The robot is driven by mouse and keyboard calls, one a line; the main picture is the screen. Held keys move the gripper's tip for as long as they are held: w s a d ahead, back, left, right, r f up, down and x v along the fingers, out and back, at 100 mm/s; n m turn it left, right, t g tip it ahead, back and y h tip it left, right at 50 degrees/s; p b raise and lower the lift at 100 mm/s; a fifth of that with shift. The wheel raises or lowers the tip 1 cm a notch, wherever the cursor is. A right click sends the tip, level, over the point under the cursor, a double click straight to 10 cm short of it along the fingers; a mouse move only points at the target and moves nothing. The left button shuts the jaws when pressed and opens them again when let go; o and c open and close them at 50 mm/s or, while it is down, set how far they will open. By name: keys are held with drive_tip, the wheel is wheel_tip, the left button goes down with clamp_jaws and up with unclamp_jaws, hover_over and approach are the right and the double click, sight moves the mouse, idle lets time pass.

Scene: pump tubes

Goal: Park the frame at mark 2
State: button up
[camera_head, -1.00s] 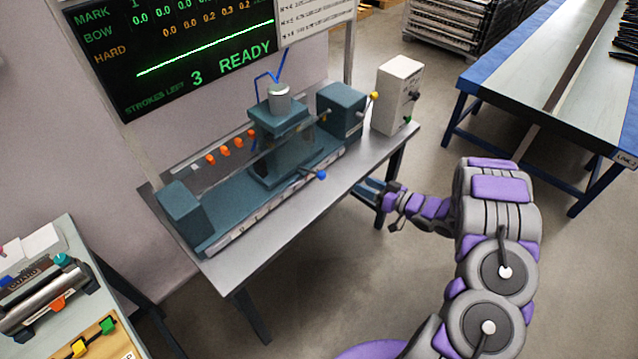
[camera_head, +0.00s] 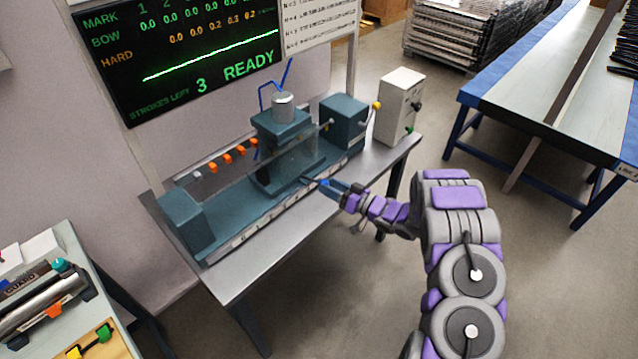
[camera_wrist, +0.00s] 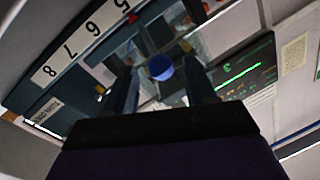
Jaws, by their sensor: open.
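The teal frame (camera_head: 283,150) stands on the teal bed (camera_head: 228,212) of the bench machine, nearer its right end block. A blue knob sticks out from the frame's front low down; in the wrist view the blue knob (camera_wrist: 160,67) lies between my two dark fingers. My gripper (camera_head: 323,184) is open around or just short of the knob, with no clear contact seen. A numbered strip (camera_head: 250,228) runs along the bed's front edge; in the wrist view its plates read 5, 6, 7, 8. Mark 2 is not legible in either view.
The screen (camera_head: 185,55) shows READY and 3 strokes left. A teal end block (camera_head: 185,222) stands at the bed's left, another (camera_head: 343,120) at its right. A white box (camera_head: 398,105) stands on the bench's right end. Several orange pieces (camera_head: 227,159) line the back.

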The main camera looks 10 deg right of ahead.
drive_tip(key=shift+b+x, duration=0.4)
drive_tip(key=shift+x, duration=2.15)
drive_tip(key=shift+c, duration=0.4)
clamp_jaws()
